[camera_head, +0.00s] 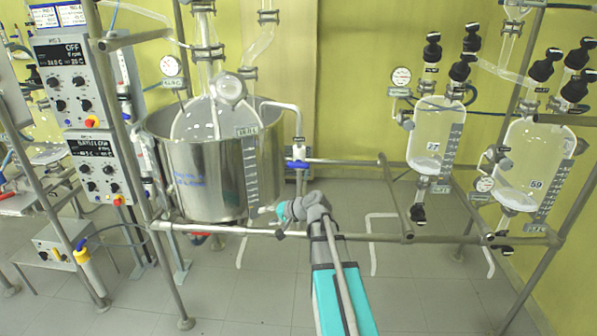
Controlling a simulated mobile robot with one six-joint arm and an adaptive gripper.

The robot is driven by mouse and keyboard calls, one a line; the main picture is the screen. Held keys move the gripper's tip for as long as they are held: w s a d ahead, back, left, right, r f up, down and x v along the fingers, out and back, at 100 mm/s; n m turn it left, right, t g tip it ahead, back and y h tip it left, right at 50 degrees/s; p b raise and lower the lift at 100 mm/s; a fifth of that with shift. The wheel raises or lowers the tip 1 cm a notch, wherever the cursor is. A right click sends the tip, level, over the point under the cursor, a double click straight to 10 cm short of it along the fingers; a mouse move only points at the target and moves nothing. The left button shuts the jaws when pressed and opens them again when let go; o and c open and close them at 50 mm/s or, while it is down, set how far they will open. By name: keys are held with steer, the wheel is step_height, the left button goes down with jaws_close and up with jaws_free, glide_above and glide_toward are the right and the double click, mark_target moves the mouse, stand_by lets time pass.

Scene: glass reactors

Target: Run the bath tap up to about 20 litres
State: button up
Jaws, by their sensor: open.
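The steel bath (195,165) stands left of centre on the frame, with a round glass vessel (205,122) inside it. A graduated level strip (252,170) runs down its right front, under a small tag (247,131) whose reading is too small to trust. A pale pipe with a tap that has a blue handle (298,164) is at the bath's right side. My gripper (264,210) is open, pointing left, in front of the bath's lower right side near the foot of the strip. It is below and left of the blue handle. I see nothing between its fingers.
A horizontal frame rail (345,237) passes behind my arm. Control panels (95,165) stand at the left. Two glass vessels, one (433,138) near and one (535,165) farther right, hang with black-knobbed valves. Grey floor (430,290) is clear at the lower right.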

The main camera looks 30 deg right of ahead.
steer(key=w+d+r+m+t+h+b, duration=0.1)
steer(key=d+m+t, duration=0.1)
steer(key=d, duration=0.4)
steer(key=w+d+r+m+t+b, duration=0.1)
steer(key=w+d+r+m+t, duration=0.1)
steer(key=d, duration=0.3)
steer(key=m+t+h+b, duration=0.1)
steer(key=m+t+h, duration=0.2)
steer(key=m+t, duration=0.1)
glide_toward(301, 167)
steer(key=s, duration=0.2)
steer(key=shift+s+d+r, duration=0.1)
steer(key=shift+d, duration=0.2)
steer(key=w+a, duration=0.1)
steer(key=w, duration=0.8)
steer(key=w+a, duration=0.1)
steer(key=w, duration=0.3)
steer(key=shift+w+a, duration=0.3)
steer(key=shift+a, duration=0.05)
jaws_close()
